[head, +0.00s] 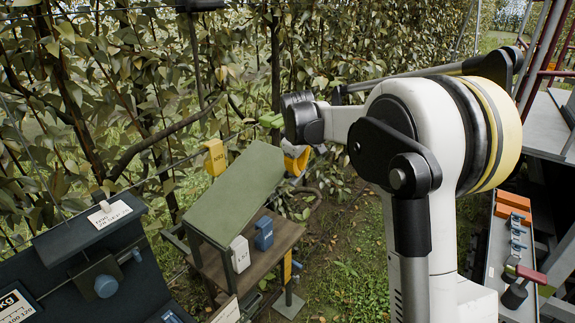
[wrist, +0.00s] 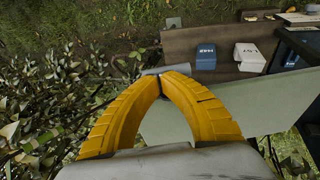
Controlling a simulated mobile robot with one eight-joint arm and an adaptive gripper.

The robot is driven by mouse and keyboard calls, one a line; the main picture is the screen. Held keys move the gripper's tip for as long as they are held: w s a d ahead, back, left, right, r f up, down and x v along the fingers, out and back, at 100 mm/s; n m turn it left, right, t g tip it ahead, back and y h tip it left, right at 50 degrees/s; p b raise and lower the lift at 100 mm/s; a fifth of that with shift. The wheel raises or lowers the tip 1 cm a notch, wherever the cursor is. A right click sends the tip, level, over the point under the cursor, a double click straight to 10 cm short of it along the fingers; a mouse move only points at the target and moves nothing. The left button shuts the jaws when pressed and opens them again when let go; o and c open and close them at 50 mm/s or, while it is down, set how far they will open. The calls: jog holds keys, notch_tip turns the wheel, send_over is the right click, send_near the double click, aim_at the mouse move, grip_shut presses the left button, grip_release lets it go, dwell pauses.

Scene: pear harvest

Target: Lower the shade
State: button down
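The shade, taken to be the flat green panel (head: 238,190), slants over a small wooden stand in the head view. It also shows pale green below and right of the fingers in the wrist view (wrist: 235,112). My gripper (head: 298,162) is at the panel's upper right corner. In the wrist view its yellow fingers (wrist: 162,78) arch together and their tips meet beside a small grey bar (wrist: 152,71). I cannot tell whether the bar is pinched between the tips. The head view hides most of the fingers behind my wrist.
Under the panel, a blue box (head: 264,233) and a white box (head: 239,254) stand on the wooden shelf (head: 277,243). A yellow tag (head: 215,157) hangs behind the panel. A dark scale-like unit (head: 90,255) is at left. Leafy branches crowd the back.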

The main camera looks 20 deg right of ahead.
notch_tip(320, 180, down, 10)
jog(key=w+d+g+y+b, duration=0.1)
jog(key=d+y+b, duration=0.1)
jog(key=b, duration=0.2)
jog(key=shift+w+f+b, duration=0.15)
jog(key=shift+f+b, duration=0.05)
jog(key=shift+b, duration=0.15)
jog(key=w+d+p+v, duration=0.1)
jog(key=p+v, duration=0.1)
jog(key=v, duration=1.2)
jog(key=s+a+f+m+t+b, duration=0.1)
jog(key=s+a+f+b, duration=0.25)
jog(key=s+b, duration=0.2)
jog(key=s+a+f+m+b, duration=0.2)
jog(key=s+f+b, duration=0.3)
jog(key=s, duration=0.2)
jog(key=s+a+f+m+t+b, duration=0.1)
jog(key=s+a+f+b, duration=0.25)
jog(key=s+b, duration=0.25)
jog(key=s+a+f+m+t+b, duration=0.1)
jog(key=s+f+b, duration=0.4)
jog(key=s+f, duration=0.3)
jog(key=s+a+f+m+t+b, duration=0.1)
jog(key=s+f+b, duration=0.5)
jog(key=f, duration=0.7)
jog(key=shift+s+a+m, duration=0.6)
jog(key=shift+s+a, duration=0.15)
jog(key=shift+s, duration=0.3)
